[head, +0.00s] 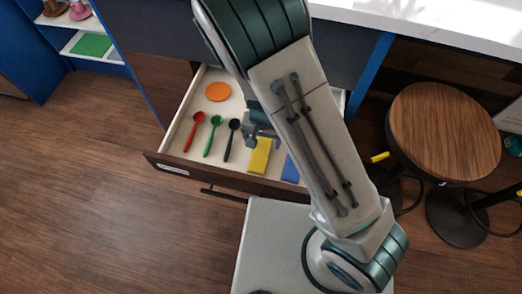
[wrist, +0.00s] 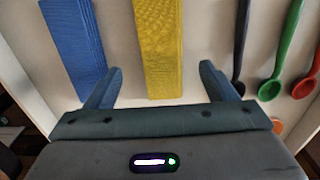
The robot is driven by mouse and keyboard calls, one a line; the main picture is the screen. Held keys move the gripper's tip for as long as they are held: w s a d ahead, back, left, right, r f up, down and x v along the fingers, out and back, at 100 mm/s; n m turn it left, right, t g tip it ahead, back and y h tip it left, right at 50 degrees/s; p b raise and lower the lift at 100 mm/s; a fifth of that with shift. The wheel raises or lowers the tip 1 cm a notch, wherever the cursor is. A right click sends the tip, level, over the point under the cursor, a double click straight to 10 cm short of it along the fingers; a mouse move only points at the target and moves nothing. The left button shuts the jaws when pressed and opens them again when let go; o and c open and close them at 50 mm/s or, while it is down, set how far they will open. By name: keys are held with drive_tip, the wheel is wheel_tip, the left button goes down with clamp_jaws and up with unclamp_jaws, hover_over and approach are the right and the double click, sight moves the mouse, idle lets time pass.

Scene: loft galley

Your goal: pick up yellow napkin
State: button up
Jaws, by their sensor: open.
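The yellow napkin (head: 260,156) is a folded strip lying flat in an open drawer, partly hidden by my arm in the head view. In the wrist view the yellow napkin (wrist: 160,50) runs up from between my fingertips to the top edge. My gripper (wrist: 160,82) is open, with one finger on each side of the napkin's near end and a gap on both sides. My gripper (head: 262,134) also shows small over the drawer in the head view. The frames do not settle its height above the napkin.
A blue napkin (wrist: 76,45) lies left of the yellow one in the wrist view. Black (head: 230,142), green (head: 212,138) and red (head: 194,132) spoons and an orange disc (head: 218,91) share the drawer (head: 172,158). A wooden stool (head: 443,130) stands at the right.

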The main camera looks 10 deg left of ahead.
sight(261, 148)
drive_tip(key=f, duration=0.2)
drive_tip(key=f+b, duration=0.1)
drive_tip(key=f, duration=0.2)
drive_tip(key=shift+w+a+f, duration=0.15)
drive_tip(key=shift+a+f, duration=0.05)
drive_tip(key=c, duration=1.1)
